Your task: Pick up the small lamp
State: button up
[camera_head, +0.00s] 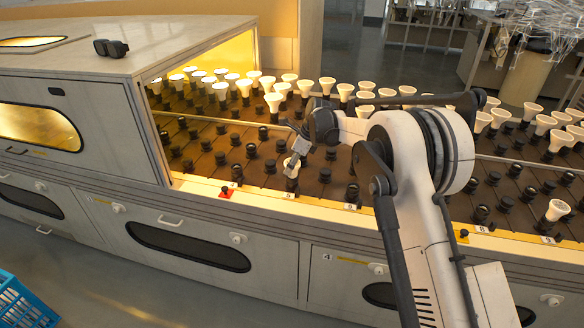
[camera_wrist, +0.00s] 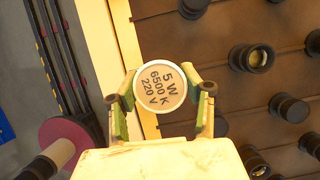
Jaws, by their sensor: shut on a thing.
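The small lamp (camera_wrist: 160,87) fills the space between my fingertips in the wrist view. Its round pale face reads "5 W 6500 K 220 V". My gripper (camera_wrist: 161,90) is shut on it, with one green-edged finger on each side. In the head view, the lamp (camera_head: 291,167) shows as a white cup under my gripper (camera_head: 296,159), at the front edge of the brown socket deck. A dark base shows below it; I cannot tell whether the lamp is seated in a socket or raised from it.
Rows of dark empty sockets (camera_head: 236,171) cover the deck around my gripper. Several white lamps (camera_head: 327,85) stand in the back rows. Another lamp (camera_head: 557,210) stands near the front right. A wooden hood (camera_head: 140,60) covers the left end. A red button (camera_head: 225,192) sits on the front rail.

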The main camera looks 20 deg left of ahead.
jog(key=shift+r, duration=0.45)
notch_tip(320, 180, up, 4)
jog(key=shift+s+f, duration=0.1)
jog(key=shift+f, duration=0.1)
jog(key=s+r, duration=0.6)
jog(key=s, duration=0.5)
jog(key=shift+s+d+r+p, duration=0.25)
jog(key=shift+d+p, duration=0.2)
